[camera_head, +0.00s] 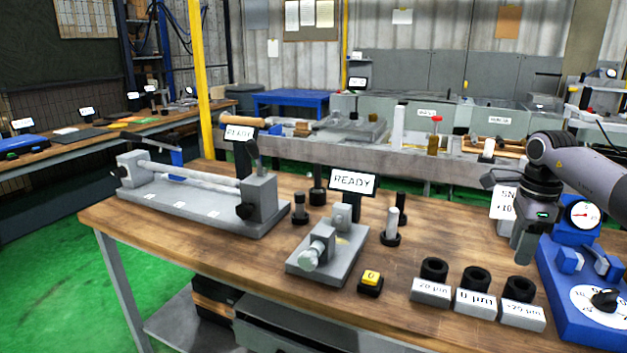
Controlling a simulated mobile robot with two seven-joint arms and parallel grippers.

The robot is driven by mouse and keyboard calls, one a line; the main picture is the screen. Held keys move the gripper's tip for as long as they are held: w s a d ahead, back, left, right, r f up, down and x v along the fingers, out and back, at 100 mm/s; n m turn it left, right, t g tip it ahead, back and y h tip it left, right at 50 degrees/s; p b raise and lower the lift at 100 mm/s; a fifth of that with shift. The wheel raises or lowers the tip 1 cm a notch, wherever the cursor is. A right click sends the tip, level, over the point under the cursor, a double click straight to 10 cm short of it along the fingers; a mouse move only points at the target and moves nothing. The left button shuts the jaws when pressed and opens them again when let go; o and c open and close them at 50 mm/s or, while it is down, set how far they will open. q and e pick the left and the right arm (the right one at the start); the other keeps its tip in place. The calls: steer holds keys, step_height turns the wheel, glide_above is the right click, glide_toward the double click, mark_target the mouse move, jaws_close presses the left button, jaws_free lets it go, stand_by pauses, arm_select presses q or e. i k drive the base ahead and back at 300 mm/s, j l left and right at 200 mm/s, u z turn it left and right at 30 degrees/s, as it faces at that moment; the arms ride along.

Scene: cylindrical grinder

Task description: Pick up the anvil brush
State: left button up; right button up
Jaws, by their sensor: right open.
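I cannot make out the anvil brush for certain in the head view. My right gripper (524,250) hangs down over the right part of the wooden table (150,218), above and behind the labelled blocks and left of the blue gauge stand. It is open, and I see nothing held in it; its fingers overlap in this view. My left gripper is out of view.
A grey bench fixture (205,200) with a bar stands at the left. A smaller grey fixture (330,258), a yellow-topped button (371,279), a white labelled block (430,292) among several, and a blue dial gauge stand (560,260) occupy the table. The front left tabletop is clear.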

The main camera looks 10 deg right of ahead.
mark_target(317, 167)
steer(key=i+j+u, duration=0.15)
steer(key=i+j, duration=1.65)
steer(key=i, duration=0.15)
steer(key=i+l+z, duration=0.25)
steer(key=k+l, duration=0.05)
steer(key=k, duration=0.05)
